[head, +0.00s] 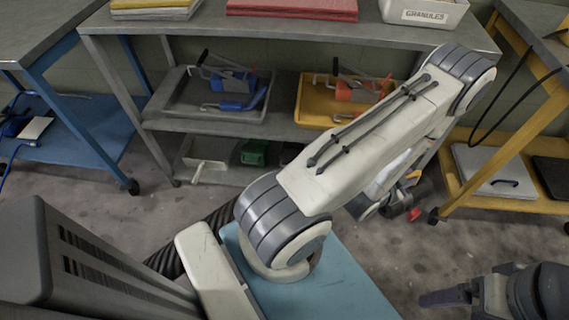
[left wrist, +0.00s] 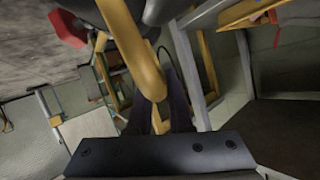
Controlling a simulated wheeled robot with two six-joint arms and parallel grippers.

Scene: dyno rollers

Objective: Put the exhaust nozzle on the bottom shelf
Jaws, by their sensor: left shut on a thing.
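My left arm arches across the head view, and its gripper (head: 385,203) hangs low in front of the bench's right end, partly hidden behind my own arm. The left wrist view shows its dark fingers (left wrist: 178,105) shut on a yellow-orange bent tube with dark and red parts, which I take for the exhaust nozzle (left wrist: 143,62). In the head view, small orange, black and red parts of the nozzle (head: 412,175) show beside the gripper. The bottom shelf (head: 225,177) of the grey bench is low, near the floor. My right gripper (head: 445,297) is at the lower right, its jaw gap unclear.
The bottom shelf holds a grey tray (head: 200,155) and a green item (head: 254,152). The middle shelf holds a grey tray (head: 185,105) and a yellow tray (head: 312,103) with tools. A blue cart (head: 75,145) stands left, a yellow cart (head: 470,197) right.

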